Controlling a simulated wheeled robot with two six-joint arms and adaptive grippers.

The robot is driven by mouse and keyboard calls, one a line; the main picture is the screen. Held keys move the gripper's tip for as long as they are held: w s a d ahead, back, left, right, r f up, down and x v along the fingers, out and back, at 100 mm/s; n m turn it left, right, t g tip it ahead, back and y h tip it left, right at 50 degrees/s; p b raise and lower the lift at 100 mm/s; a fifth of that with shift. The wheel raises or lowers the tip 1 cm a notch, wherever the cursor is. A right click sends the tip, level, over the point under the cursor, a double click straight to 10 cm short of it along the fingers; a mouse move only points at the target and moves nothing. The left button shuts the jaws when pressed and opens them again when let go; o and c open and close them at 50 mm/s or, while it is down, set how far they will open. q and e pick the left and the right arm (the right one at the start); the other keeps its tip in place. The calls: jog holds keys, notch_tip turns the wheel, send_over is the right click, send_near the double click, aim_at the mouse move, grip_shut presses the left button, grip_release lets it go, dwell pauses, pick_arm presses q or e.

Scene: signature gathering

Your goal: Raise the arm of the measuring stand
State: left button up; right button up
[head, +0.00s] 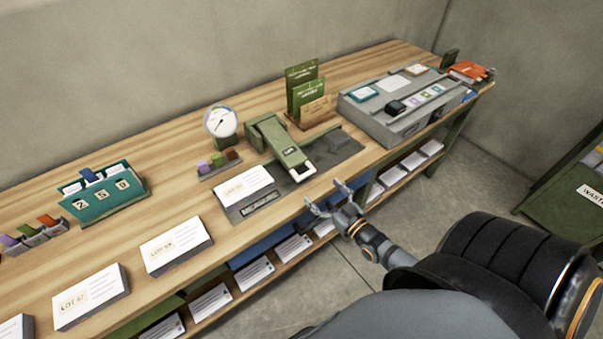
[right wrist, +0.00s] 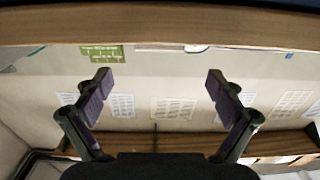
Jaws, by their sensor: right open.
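The measuring stand has a green arm (head: 280,145) with a pale loop-shaped tip (head: 309,170). The arm slopes down toward the table's front edge, over a dark grey base plate (head: 340,150). My right gripper (head: 325,194) is open and empty, just off the front edge of the table, in front of and slightly right of the arm's tip. It does not touch the stand. In the right wrist view its two fingers (right wrist: 158,85) are spread wide with nothing between them. The stand is not clearly seen in that view. My left gripper is out of view.
The wooden table (head: 190,205) holds a round dial (head: 221,122), a card stack on a grey tray (head: 243,186), green cards in a wooden holder (head: 303,88) and a grey console (head: 405,105). Shelves of cards run below the front edge. A wooden edge (right wrist: 160,28) crosses the wrist view.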

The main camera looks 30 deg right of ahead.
aim_at(307, 176)
jog(key=w, duration=0.2)
jog(key=w+b, duration=0.1)
jog(key=w, duration=0.4)
jog(key=shift+w+a+f+b, duration=0.2)
jog(key=shift+w+a+b, duration=0.05)
jog(key=shift+b, duration=0.05)
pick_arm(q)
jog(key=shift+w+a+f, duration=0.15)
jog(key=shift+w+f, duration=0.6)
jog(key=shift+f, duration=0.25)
pick_arm(e)
jog(key=shift+w, duration=0.65)
